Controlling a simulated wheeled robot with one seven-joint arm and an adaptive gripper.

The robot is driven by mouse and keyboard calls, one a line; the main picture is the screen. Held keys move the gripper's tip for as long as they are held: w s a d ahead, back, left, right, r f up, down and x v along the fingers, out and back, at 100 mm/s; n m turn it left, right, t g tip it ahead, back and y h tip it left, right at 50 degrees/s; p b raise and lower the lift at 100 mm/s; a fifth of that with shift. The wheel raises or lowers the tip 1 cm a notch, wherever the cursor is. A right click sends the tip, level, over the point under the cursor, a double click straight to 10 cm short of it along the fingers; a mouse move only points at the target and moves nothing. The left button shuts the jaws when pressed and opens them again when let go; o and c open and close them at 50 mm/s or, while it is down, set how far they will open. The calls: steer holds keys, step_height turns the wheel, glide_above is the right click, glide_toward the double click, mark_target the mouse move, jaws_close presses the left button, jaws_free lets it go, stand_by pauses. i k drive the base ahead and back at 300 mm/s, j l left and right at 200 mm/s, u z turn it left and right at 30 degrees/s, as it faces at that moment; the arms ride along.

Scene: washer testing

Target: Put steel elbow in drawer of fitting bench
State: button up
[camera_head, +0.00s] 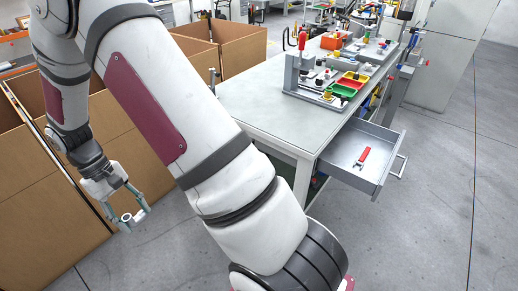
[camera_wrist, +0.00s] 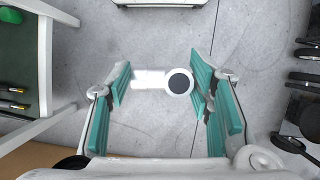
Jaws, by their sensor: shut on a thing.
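The steel elbow (camera_wrist: 180,83) shows in the wrist view as a bright pipe piece with a round dark opening, between the teal finger pads of my gripper (camera_wrist: 163,82). In the head view my gripper (camera_head: 130,216) is at the lower left, shut on the elbow (camera_head: 127,217) and holding it above the floor. The fitting bench (camera_head: 262,100) is right of my gripper. Its drawer (camera_head: 345,150) is pulled open at the bench's right side and holds a red-handled tool (camera_head: 364,156). My arm hides part of the bench's near side.
Large cardboard boxes (camera_head: 50,190) stand behind and beside my gripper at the left. A tool rack with red and green bins (camera_head: 341,90) is on the bench top. The front part of the top is clear. Open floor (camera_head: 440,220) lies right of the drawer.

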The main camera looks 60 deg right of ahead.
mark_target(354, 153)
steer(key=k+l+u, duration=0.1)
steer(key=k+u, duration=0.55)
steer(key=u, duration=0.15)
steer(key=k+z, duration=0.15)
steer(key=z, duration=0.15)
steer(key=k+l+z, duration=0.4)
steer(key=z, duration=1.55)
steer(key=i+l, duration=0.05)
